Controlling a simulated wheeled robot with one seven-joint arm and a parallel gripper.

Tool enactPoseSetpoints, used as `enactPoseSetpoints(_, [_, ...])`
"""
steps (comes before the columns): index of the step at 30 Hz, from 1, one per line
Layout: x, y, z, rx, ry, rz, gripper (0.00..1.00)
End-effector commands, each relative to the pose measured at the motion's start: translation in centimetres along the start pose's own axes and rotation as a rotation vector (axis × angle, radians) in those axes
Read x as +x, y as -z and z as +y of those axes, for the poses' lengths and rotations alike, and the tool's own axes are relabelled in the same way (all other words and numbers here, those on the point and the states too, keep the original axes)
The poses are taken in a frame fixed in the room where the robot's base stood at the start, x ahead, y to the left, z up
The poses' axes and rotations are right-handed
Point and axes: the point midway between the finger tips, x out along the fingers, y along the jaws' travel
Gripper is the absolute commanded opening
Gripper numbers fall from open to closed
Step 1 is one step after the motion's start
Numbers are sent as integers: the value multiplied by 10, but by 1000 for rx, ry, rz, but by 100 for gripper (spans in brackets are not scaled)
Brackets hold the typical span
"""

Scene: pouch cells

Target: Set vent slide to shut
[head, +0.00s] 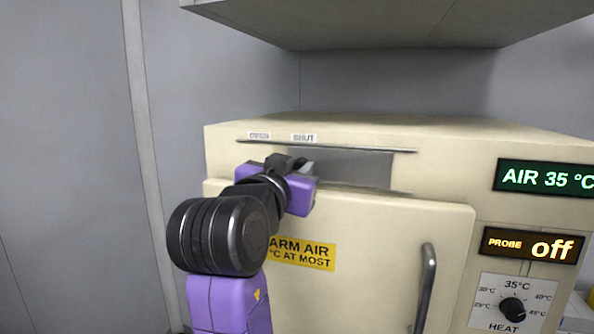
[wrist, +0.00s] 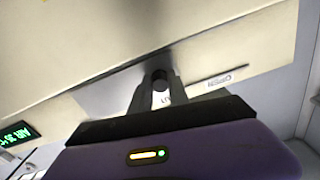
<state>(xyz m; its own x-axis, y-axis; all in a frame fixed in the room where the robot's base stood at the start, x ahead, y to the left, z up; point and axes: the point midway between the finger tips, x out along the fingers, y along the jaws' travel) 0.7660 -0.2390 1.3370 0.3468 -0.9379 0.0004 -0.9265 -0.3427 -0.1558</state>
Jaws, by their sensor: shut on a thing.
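The vent slide is a grey metal plate (head: 345,168) in a slot between two rails, high on the front of the cream warm-air cabinet. In the wrist view the plate (wrist: 100,95) runs off to the left of my fingers. Its dark round knob (wrist: 160,75) sits between my fingertips (wrist: 160,82), and my gripper is shut on it. In the head view my gripper (head: 300,166) covers the knob and the slot's left part. The SHUT label (head: 304,138) is just above my gripper; the OPEN label (head: 259,135) is further left. Part of a label shows between my fingers in the wrist view.
The cabinet door (head: 375,240) below is closed, with a vertical handle (head: 426,285) at its right. Displays read AIR 35 °C (head: 546,178) and PROBE off (head: 532,245), above a heat dial (head: 512,308). A grey shelf (head: 370,22) overhangs the cabinet.

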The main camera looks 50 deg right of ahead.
Motion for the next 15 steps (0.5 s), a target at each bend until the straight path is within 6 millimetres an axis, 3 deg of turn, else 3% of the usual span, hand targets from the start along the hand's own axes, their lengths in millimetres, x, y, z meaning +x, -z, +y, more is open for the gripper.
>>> enactPoseSetpoints(5, [0,0,5,3,-11,0,0])
enactPoseSetpoints(6, [0,1,5,3,-12,1,29])
enactPoseSetpoints(8, [0,1,5,3,-11,1,41])
enactPoseSetpoints(15, [0,0,3,2,-8,0,43])
